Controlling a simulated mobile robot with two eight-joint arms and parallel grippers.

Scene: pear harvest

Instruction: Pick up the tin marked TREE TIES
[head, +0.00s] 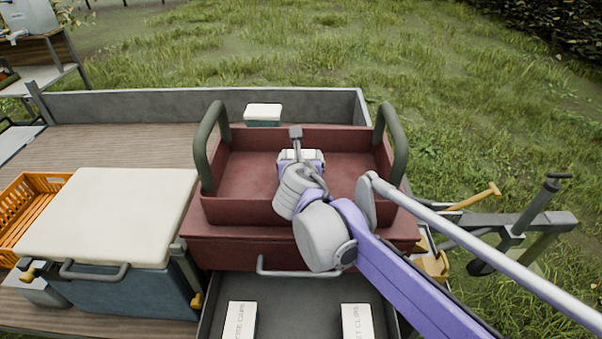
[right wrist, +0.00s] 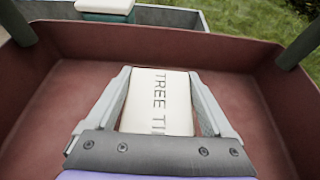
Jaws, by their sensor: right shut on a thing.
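The tin marked TREE TIES (right wrist: 158,100) has a cream lid with dark lettering, its last letters hidden by my gripper. My right gripper (right wrist: 160,98) is shut on it, one finger along each side. The tin is over the inside of the red tray with green handles; I cannot tell whether it touches the floor. In the head view, the right gripper (head: 298,158) is in the middle of the red tray (head: 350,170), and my arm hides most of the tin. My left gripper is not in view.
An open drawer (head: 285,300) below the tray holds two cream-lidded tins (head: 240,320) (head: 356,321) with lettering. Another cream-lidded tin (head: 263,114) stands behind the tray. A blue cooler (head: 120,285) and an orange crate (head: 30,210) are at left. Tools (head: 475,199) stick out at right.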

